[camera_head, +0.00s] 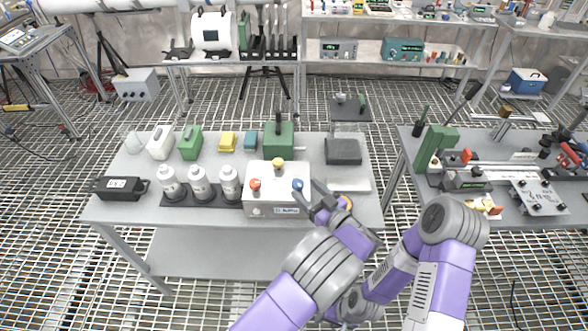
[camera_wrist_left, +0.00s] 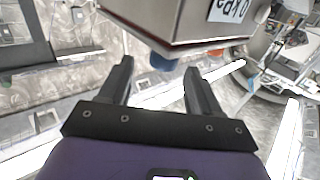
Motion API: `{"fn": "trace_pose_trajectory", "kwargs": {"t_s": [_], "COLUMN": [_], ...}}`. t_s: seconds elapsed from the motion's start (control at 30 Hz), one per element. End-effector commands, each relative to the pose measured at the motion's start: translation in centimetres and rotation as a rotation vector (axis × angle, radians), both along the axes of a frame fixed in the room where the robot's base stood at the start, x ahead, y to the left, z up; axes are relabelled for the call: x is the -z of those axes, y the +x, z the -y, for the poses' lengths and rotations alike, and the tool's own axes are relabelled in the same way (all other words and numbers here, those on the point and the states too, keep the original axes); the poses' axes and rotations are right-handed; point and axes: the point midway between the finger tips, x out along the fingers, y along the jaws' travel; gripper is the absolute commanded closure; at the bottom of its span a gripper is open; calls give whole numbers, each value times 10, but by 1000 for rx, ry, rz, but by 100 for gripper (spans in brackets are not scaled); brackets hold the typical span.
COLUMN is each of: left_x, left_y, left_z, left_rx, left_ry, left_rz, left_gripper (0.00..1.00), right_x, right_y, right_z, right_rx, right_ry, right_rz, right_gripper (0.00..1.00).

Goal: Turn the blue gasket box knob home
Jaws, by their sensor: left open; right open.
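The gasket box (camera_head: 272,209) is a pale metal box with a printed label on the table's front edge. On it are an orange knob (camera_head: 254,184), a yellow knob (camera_head: 278,162) and a blue knob (camera_head: 298,184) at the right. My left gripper (camera_head: 318,196) is open just right of the blue knob. In the left wrist view the box (camera_wrist_left: 180,22) hangs across the top, and the blue knob (camera_wrist_left: 163,63) shows between the fingertips, apart from both fingers. My right gripper (camera_head: 350,306) is low in front of the table, partly hidden by my arms, empty.
White bottles (camera_head: 200,184) in a dark rack stand left of the box, with a black case (camera_head: 121,187) beyond. A green block (camera_head: 279,138) stands behind it and a dark box (camera_head: 343,151) at back right. Another cluttered table (camera_head: 515,212) stands to the right.

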Motion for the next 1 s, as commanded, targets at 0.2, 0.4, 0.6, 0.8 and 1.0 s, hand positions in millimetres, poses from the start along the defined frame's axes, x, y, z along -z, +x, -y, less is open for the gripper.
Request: {"fn": "trace_pose_trajectory", "kwargs": {"t_s": [0.2,0.4,0.6,0.8,1.0], "left_x": [1,1,0,0,0], "left_y": [27,46,52,52,52], "left_z": [-23,-39,-44,-43,-43], "left_rx": [-3,0,1,1,1], "left_ry": [-2,-3,-1,-1,-1], "left_rz": [2,0,1,0,0], "left_gripper": [37,37,37,40,70], "right_x": [6,10,11,11,11], "right_y": [-1,0,0,0,0], "right_z": [0,0,0,0,0], "right_rx": [0,0,0,0,0], "right_ry": [0,0,0,0,0], "right_rz": [-1,0,0,0,0], "right_gripper": [57,57,57,57,57]}}
